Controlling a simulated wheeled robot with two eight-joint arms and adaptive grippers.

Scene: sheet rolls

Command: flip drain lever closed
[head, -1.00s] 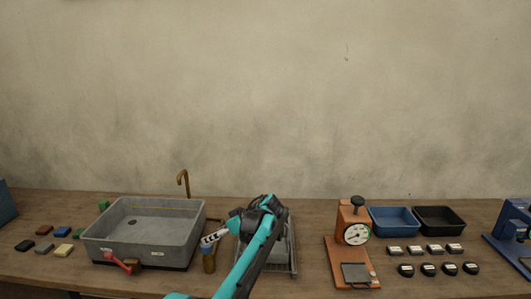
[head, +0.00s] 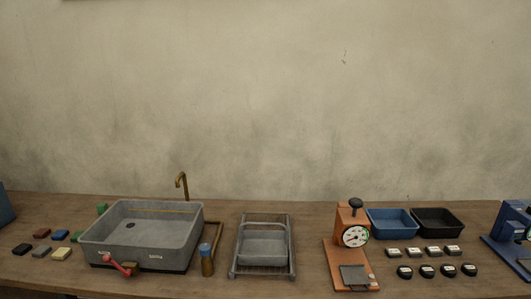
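The drain lever (head: 120,266) is a red handle on the front of the grey sink basin (head: 97,245). It slants from upper left down to the right and meets a brass fitting (head: 131,269) at the basin's lower front. The basin stands on the wooden bench at the left. Its dark drain hole (head: 130,225) shows in the basin floor, and the inside looks empty. Neither of my grippers is in the head view.
A brass faucet (head: 182,182) stands behind the basin. A blue-capped brass post (head: 207,262) stands at its right. Farther right are a grey rack with a tray (head: 263,246), an orange dial press (head: 349,217), and blue (head: 393,223) and black bins (head: 438,222). Small coloured blocks (head: 61,254) lie at left.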

